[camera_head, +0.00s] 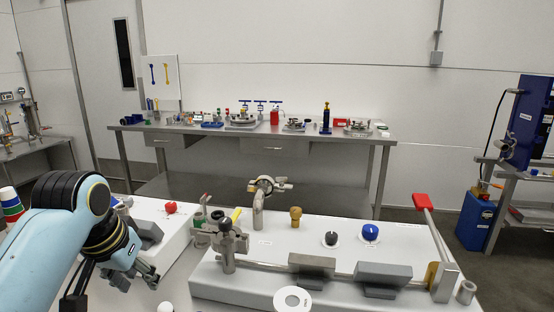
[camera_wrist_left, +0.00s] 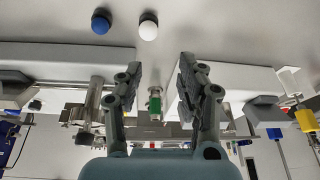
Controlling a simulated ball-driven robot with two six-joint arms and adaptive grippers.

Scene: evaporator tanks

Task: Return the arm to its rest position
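My left arm (camera_head: 60,235), light blue with black joint bands, comes in from the left in the head view. Its gripper (camera_head: 146,276) hangs low over the front left of the bench, beside the white panel with the red knob. In the left wrist view the gripper (camera_wrist_left: 159,76) has its two fingers wide apart, with nothing between the tips. A small green-banded fitting (camera_wrist_left: 155,104) shows in the gap, beyond the fingers. My right arm and gripper are not in view.
A white panel (camera_head: 334,238) holds knobs, grey blocks and a red-handled lever (camera_head: 422,202). A red knob (camera_head: 171,208) and a valve (camera_head: 228,241) are near my left gripper. A back table (camera_head: 270,142) carries small parts. A blue machine (camera_head: 527,120) stands right.

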